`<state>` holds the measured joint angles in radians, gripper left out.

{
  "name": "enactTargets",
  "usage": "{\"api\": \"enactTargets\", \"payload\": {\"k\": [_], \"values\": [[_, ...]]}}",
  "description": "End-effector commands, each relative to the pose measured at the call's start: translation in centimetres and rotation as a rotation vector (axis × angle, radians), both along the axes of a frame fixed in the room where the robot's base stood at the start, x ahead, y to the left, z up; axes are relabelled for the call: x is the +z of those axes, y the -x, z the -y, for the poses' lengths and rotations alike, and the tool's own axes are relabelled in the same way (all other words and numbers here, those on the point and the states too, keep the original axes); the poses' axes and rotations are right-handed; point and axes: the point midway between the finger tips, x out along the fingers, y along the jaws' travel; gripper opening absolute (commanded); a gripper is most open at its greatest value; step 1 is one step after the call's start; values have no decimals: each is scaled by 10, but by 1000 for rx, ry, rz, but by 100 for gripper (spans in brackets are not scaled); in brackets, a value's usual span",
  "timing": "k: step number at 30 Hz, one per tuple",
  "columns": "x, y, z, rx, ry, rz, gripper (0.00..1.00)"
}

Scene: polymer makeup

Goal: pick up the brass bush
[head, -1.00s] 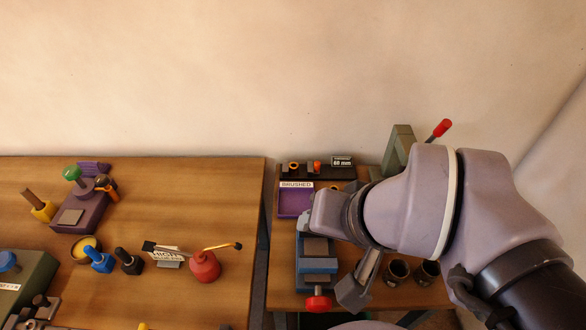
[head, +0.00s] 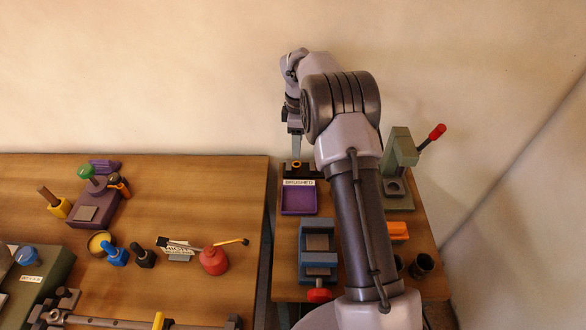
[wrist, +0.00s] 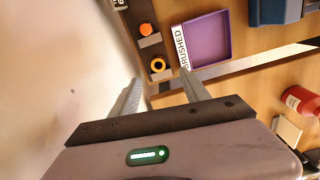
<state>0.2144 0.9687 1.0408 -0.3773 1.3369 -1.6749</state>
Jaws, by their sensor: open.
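A golden-orange ring, which looks like the brass bush (wrist: 158,65), stands on a dark holder at the back of the right table. It also shows in the head view (head: 296,166), just below my gripper. My gripper (wrist: 158,84) is open and empty. In the wrist view its two fingers reach up toward the ring, one on each side of it in the picture. In the head view my gripper (head: 295,156) points down over the holder at the back edge. How far the fingertips are from the ring is unclear.
A purple tray (head: 299,201) labelled BRUSHED lies just in front of the holder. An orange cylinder (wrist: 145,30) sits beside the ring. A blue vise (head: 318,262) and a green press (head: 399,150) stand on the same table. The wall is close behind.

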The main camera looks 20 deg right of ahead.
Motion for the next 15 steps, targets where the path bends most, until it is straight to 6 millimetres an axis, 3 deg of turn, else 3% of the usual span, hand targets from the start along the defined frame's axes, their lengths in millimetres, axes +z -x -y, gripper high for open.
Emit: {"api": "enactTargets", "payload": {"k": [1, 3, 11, 15], "values": [[-20, 1, 0, 0, -1, -3, 54], [-36, 0, -1, -2, -2, -2, 54], [-63, -1, 0, -1, 0, 1, 54], [-92, -5, 1, -2, -1, 0, 54]]}}
